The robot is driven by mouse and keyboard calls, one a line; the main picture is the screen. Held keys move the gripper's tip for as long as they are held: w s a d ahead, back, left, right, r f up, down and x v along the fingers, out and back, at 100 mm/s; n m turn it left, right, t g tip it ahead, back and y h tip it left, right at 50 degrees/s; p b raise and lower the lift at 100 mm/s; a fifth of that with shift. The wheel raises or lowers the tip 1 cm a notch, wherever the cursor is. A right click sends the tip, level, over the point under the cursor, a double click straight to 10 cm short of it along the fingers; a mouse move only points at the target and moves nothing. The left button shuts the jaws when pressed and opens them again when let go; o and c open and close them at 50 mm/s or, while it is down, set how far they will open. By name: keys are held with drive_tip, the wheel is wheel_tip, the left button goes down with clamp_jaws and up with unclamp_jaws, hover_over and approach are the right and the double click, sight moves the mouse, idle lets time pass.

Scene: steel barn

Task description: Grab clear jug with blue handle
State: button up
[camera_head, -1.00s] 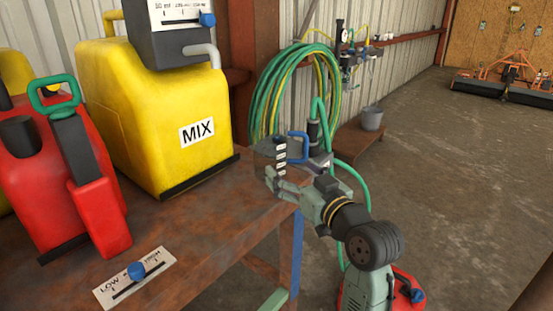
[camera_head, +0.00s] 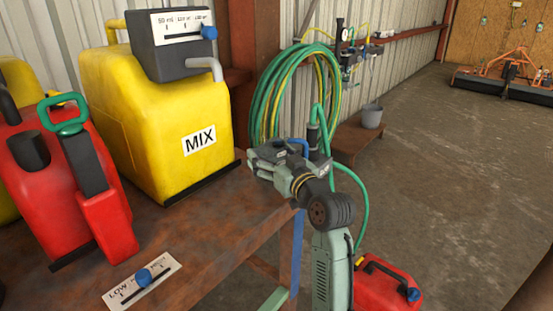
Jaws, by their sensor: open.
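The clear jug stands at the far right corner of the rusty bench (camera_head: 225,225), mostly hidden behind my gripper. Its blue handle (camera_head: 300,143) shows just above and to the right of my gripper. My gripper (camera_head: 257,161) is open, with its fingers pointing left and away over the bench corner, in front of the jug in the picture. I cannot tell whether any finger touches the jug or whether the jug is between the fingers.
A yellow MIX tank (camera_head: 165,130) with a grey dispenser head (camera_head: 170,50) stands left of the gripper. Red fuel cans (camera_head: 50,190) and a slider plate (camera_head: 143,280) are on the bench. A hose coil (camera_head: 265,100) hangs behind.

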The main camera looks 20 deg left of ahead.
drive_tip(key=shift+c, duration=0.6)
drive_tip(key=c, duration=0.9)
drive_tip(key=shift+o, duration=0.2)
drive_tip(key=shift+r, duration=0.1)
